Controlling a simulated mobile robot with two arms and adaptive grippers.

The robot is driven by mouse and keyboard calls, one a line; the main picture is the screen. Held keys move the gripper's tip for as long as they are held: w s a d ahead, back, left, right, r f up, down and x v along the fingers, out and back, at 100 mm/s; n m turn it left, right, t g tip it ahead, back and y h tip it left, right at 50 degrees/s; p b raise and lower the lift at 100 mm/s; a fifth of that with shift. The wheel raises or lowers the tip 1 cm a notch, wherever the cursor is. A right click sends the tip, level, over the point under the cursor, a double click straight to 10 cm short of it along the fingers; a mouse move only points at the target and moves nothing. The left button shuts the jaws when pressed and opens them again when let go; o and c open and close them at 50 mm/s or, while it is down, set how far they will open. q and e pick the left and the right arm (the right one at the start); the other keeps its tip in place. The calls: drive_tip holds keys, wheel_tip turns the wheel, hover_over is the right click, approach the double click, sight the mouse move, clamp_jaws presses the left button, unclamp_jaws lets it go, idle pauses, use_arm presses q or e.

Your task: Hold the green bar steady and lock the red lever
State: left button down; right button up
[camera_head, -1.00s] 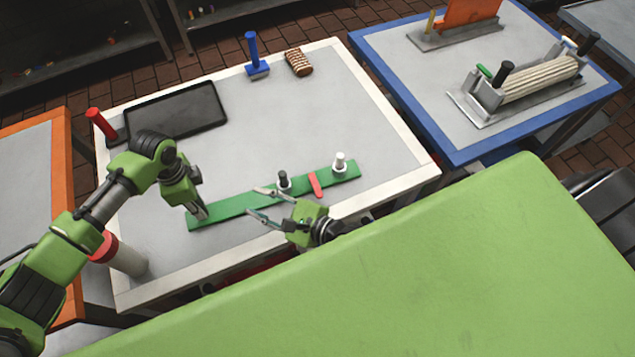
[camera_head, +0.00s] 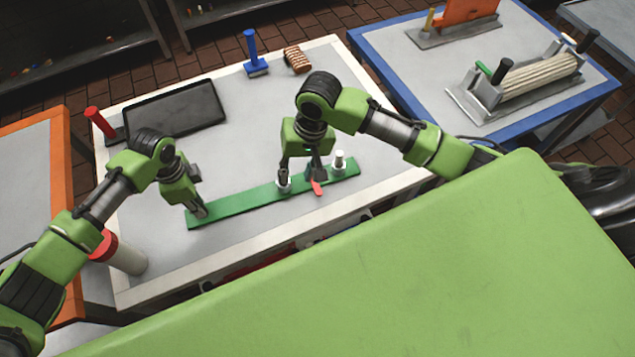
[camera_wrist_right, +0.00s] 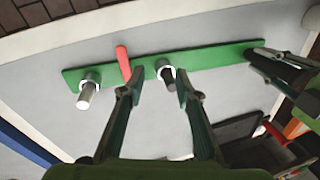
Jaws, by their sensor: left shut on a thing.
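A long green bar (camera_head: 235,203) lies on the white-topped table; it also shows in the right wrist view (camera_wrist_right: 215,57). My left gripper (camera_head: 199,211) is shut on the bar's left end. In the right wrist view the red lever (camera_wrist_right: 123,62) is just left of one finger. My right gripper (camera_wrist_right: 160,77) is open above the bar, with the black post (camera_wrist_right: 167,74) showing between its fingers. In the head view my gripper partly hides that post.
A dark tray (camera_head: 175,110), a blue-handled brush (camera_head: 254,55) and a striped brown item (camera_head: 298,59) are at the back of the table. A white cylinder with a red top (camera_head: 122,255) stands front left. A blue-edged table (camera_head: 455,155) with a roller device is at right.

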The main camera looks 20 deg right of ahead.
wheel_tip(320, 180, up, 3)
drive_tip(key=n+h, duration=0.2)
hover_over(317, 189)
drive_tip(key=shift+g, duration=0.4)
wheel_tip(317, 189, down, 12)
drive_tip(key=shift+d+r, duration=0.1)
drive_tip(key=shift+r, duration=0.15)
clamp_jaws()
